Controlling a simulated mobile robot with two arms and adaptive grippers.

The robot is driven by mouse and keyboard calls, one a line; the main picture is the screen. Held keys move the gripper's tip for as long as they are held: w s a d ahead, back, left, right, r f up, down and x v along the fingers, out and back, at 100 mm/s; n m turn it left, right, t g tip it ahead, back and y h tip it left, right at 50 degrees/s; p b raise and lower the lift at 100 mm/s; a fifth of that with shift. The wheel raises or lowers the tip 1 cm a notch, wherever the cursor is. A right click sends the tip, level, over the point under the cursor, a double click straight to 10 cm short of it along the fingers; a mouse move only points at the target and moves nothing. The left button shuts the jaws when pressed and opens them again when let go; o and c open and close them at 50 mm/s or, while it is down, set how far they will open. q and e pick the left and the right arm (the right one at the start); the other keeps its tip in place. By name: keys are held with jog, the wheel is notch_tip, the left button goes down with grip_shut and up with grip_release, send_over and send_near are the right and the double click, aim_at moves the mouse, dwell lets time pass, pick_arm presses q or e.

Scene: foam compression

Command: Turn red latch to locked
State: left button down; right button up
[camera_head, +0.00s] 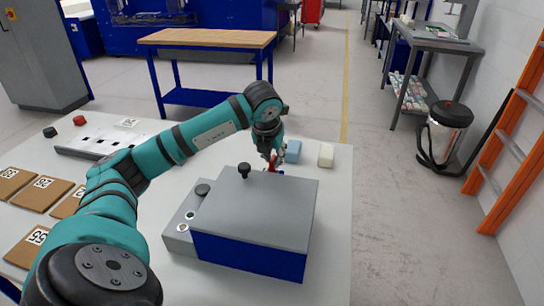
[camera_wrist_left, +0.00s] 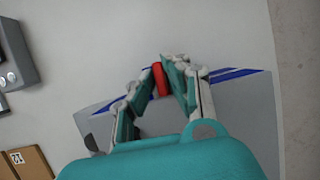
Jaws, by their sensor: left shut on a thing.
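The red latch (camera_wrist_left: 160,78) sits at the edge of the grey-lidded blue box (camera_head: 262,205), on its far side in the head view. In the head view only a sliver of the latch (camera_head: 273,160) shows beside my left gripper (camera_head: 275,160). My left gripper also fills the middle of the left wrist view (camera_wrist_left: 163,82), with its fingers closed on either side of the red latch. The right gripper is not in view.
A blue block (camera_head: 293,152) and a cream block (camera_head: 326,155) lie just beyond the box. Brown numbered tiles (camera_head: 43,189) and a grey panel (camera_head: 90,139) are on the left of the white table (camera_head: 335,225). The table's right strip is clear.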

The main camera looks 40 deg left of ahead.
pick_arm(q)
jog(key=shift+w+r, duration=0.1)
jog(key=shift+r, duration=0.05)
jog(key=shift+a, duration=0.1)
dwell(0.3)
jog(key=c, duration=1.4)
grip_release()
jog(key=v, duration=1.2)
